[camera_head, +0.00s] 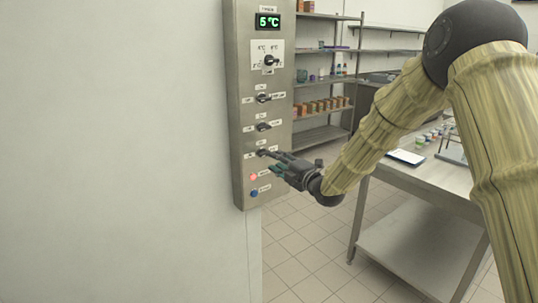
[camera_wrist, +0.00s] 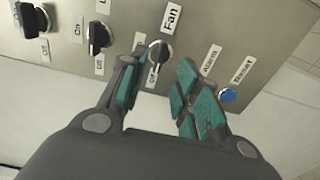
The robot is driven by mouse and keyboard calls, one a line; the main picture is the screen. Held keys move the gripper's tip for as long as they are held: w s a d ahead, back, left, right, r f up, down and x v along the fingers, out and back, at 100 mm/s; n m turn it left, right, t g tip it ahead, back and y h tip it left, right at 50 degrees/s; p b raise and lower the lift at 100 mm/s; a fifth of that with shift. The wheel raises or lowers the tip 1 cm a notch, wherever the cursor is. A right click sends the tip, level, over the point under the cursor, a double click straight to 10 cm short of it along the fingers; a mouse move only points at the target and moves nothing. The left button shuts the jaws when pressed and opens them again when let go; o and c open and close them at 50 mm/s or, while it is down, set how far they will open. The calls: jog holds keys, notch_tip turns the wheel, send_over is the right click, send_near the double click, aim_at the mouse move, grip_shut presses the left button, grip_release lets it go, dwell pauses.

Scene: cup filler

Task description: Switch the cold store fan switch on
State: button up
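The fan switch (camera_wrist: 160,54) is a dark rotary knob with a silvery face, under a "Fan" label in the wrist view. In the head view the fan switch (camera_head: 262,152) is the lowest knob on the steel control panel (camera_head: 243,110). My gripper (camera_wrist: 157,68) is open, its teal-padded fingers on either side of the knob's lower end, with a gap visible on both sides. It also shows in the head view (camera_head: 273,160), reaching the panel from the right. An "Off" label lies below the knob; its setting is hard to read.
More knobs (camera_head: 263,126) sit above the fan switch. A red lamp (camera_head: 253,177) and a blue button (camera_wrist: 228,95) lie close below it. The display (camera_head: 268,22) reads 5 °C. A steel table (camera_head: 430,175) stands at right; shelves (camera_head: 322,115) stand behind.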

aim_at(267, 155)
jog(key=p+x, duration=0.1)
jog(key=x, duration=0.5)
jog(key=shift+w+a, duration=0.15)
jog(key=shift+w, duration=0.05)
grip_shut()
